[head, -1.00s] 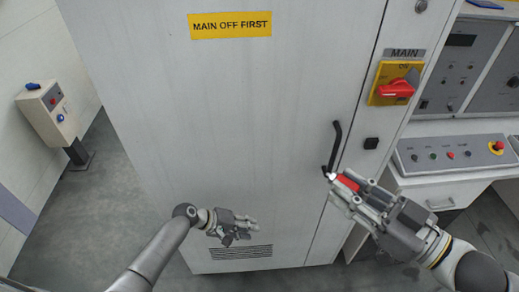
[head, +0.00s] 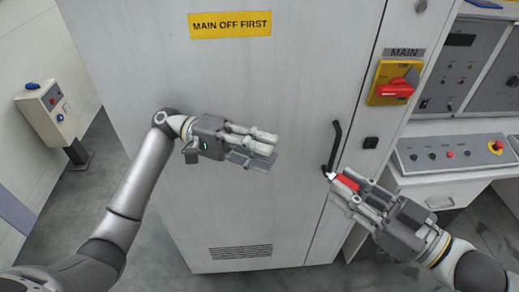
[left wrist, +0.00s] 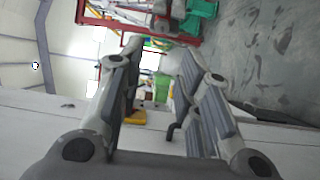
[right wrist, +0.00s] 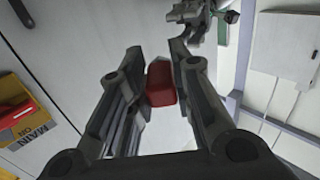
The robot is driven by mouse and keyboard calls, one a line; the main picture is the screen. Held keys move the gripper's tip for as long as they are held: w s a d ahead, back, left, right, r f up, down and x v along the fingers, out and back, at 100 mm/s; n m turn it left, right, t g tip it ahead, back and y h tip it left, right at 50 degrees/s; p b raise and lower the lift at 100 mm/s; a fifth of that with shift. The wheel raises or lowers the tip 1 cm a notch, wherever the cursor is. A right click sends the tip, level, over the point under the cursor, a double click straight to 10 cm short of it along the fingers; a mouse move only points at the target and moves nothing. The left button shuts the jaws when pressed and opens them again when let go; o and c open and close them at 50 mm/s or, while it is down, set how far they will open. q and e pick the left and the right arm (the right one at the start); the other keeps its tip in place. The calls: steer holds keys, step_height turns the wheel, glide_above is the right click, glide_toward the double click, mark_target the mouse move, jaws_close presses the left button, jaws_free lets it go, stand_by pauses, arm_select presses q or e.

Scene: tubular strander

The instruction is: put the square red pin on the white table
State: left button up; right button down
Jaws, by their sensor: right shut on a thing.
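The red pin (head: 347,183) has a red block-like body and a pale tip, and is in front of the cabinet's lower right. My right gripper (head: 352,190) is shut on the pin. The pin also shows between the fingers in the right wrist view (right wrist: 160,84). My left gripper (head: 262,148) is in front of the cabinet door, empty, with its fingers apart in the left wrist view (left wrist: 158,62). I cannot make out a separate white table in these views.
A tall grey cabinet (head: 240,95) with a black handle (head: 334,145) and red-yellow main switch (head: 396,83) stands close ahead. A control desk (head: 450,155) with buttons is at the right. A small pedestal box (head: 48,110) stands at the left.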

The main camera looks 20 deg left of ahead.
arm_select(q)
steer(key=s+d, duration=0.1)
steer(key=d, duration=1)
steer(key=shift+s+d, duration=0.15)
steer(key=shift+d, duration=0.15)
steer(key=c, duration=0.7)
jaws_close()
arm_select(e)
steer(key=c, duration=1.2)
jaws_free()
